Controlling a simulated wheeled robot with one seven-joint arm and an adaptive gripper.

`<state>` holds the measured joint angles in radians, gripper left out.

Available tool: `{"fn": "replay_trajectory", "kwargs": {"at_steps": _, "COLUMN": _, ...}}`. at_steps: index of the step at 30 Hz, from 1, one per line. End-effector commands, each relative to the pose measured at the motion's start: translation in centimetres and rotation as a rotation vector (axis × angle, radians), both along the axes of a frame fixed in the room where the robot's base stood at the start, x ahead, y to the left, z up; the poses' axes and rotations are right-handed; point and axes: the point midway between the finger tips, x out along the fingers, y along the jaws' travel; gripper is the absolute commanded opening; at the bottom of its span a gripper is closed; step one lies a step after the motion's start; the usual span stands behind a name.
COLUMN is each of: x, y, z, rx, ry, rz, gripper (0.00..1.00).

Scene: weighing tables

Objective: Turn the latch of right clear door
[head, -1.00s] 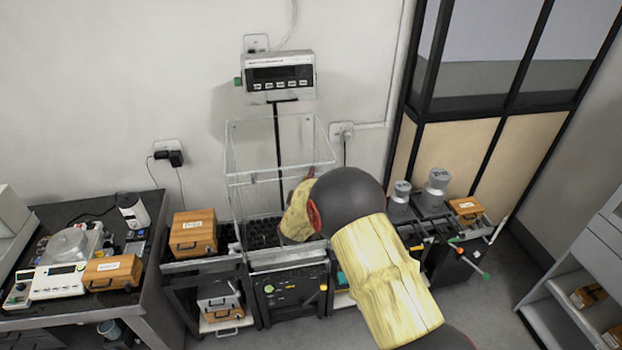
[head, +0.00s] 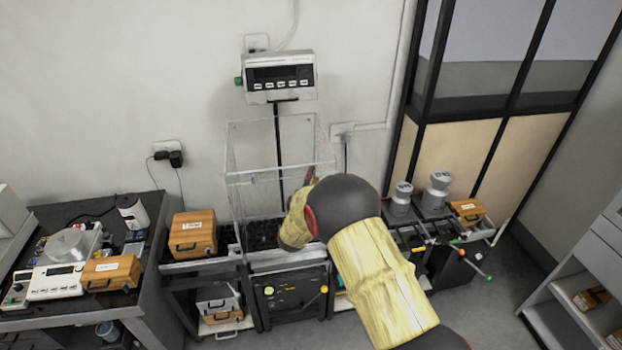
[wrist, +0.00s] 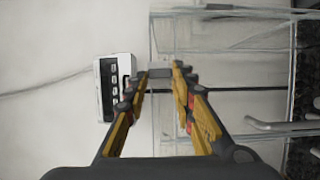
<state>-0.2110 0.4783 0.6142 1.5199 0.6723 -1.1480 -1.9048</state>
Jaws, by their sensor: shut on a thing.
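The clear weighing enclosure (head: 254,150) stands on the middle table below the display, and its clear panels also show in the wrist view (wrist: 225,35). My gripper (wrist: 160,74) is shut on a small grey piece, the latch (wrist: 160,72), between its fingertips in front of the clear panel edge. In the head view my arm covers the right side of the enclosure, so the right clear door and its latch are mostly hidden there. I cannot tell how far the latch is turned.
The display unit (head: 279,77) is on a black post behind the enclosure. A wooden box (head: 193,233) stands just left of it. Metal weights (head: 436,190) and another wooden box (head: 467,212) stand on the right table. A bench with a scale (head: 58,282) is far left.

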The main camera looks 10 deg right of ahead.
Motion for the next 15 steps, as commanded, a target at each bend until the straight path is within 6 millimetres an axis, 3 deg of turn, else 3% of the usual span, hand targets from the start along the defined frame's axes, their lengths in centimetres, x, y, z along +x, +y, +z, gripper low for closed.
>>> {"fn": "replay_trajectory", "kwargs": {"at_steps": 1, "x": 0.04, "y": 0.14, "z": 0.02, "rx": -0.001, "ry": 0.000, "rz": 0.003, "gripper": 0.00}}
{"fn": "replay_trajectory", "kwargs": {"at_steps": 2, "x": 0.04, "y": 0.14, "z": 0.01, "rx": -0.001, "ry": 0.000, "rz": 0.003, "gripper": 0.27}}
{"fn": "replay_trajectory", "kwargs": {"at_steps": 11, "x": 0.01, "y": 0.06, "z": 0.00, "rx": 0.000, "ry": 0.000, "rz": 0.001, "gripper": 0.44}}
{"fn": "replay_trajectory", "kwargs": {"at_steps": 15, "x": 0.01, "y": 0.04, "z": -0.01, "rx": 0.000, "ry": 0.000, "rz": 0.001, "gripper": 0.44}}
